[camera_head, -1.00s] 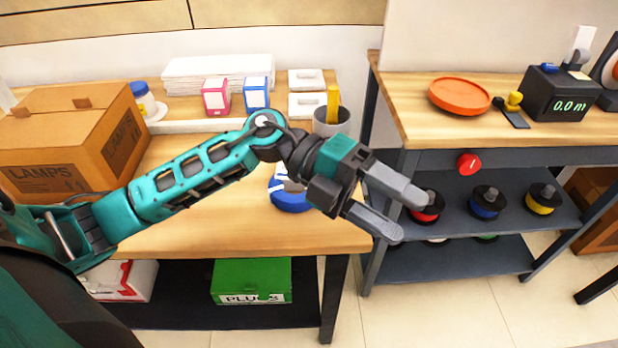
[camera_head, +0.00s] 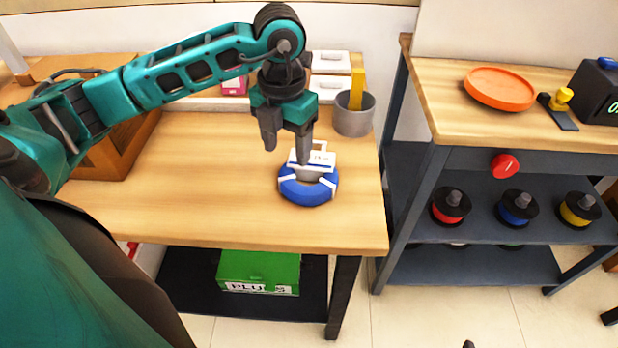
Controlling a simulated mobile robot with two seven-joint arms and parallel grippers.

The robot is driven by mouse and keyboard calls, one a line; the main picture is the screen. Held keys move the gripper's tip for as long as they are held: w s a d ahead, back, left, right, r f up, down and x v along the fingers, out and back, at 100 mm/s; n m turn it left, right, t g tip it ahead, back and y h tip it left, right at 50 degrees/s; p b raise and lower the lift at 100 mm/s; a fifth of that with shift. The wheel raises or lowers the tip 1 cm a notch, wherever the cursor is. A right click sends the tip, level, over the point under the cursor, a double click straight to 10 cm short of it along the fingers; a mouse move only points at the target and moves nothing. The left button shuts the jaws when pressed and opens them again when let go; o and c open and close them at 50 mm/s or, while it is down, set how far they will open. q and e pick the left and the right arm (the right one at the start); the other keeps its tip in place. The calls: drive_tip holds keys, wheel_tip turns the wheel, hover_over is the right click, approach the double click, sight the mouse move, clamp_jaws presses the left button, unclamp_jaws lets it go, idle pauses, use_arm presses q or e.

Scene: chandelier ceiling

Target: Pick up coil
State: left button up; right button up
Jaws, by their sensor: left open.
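The coil (camera_head: 306,191) is a blue ring with white bands and a white tag (camera_head: 318,158) at its back. It lies on the wooden table near the right front. My left gripper (camera_head: 287,156) points down with its fingers open and apart. Its right finger is over the coil's back part, in front of the tag, and the left finger is to the left of the coil. I cannot tell whether the finger touches the coil. The fingers hold nothing. My right gripper is not in view.
A grey cup (camera_head: 353,116) with a yellow item stands behind the coil. A cardboard box (camera_head: 118,146) is on the left. The table's front is clear. A second bench (camera_head: 455,118) on the right bears an orange dish (camera_head: 499,88), with several spools below.

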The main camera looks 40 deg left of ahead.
sight(292, 164)
use_arm(q)
drive_tip(key=shift+w+f+b, duration=0.15)
drive_tip(key=shift+f, duration=0.85)
drive_tip(key=shift+w+f+b, duration=0.1)
drive_tip(key=shift+w+f, duration=0.1)
drive_tip(key=shift+f, duration=0.8)
drive_tip(key=shift+w+f+b, duration=0.15)
drive_tip(key=shift+f, duration=0.85)
drive_tip(key=shift+r, duration=0.1)
clamp_jaws()
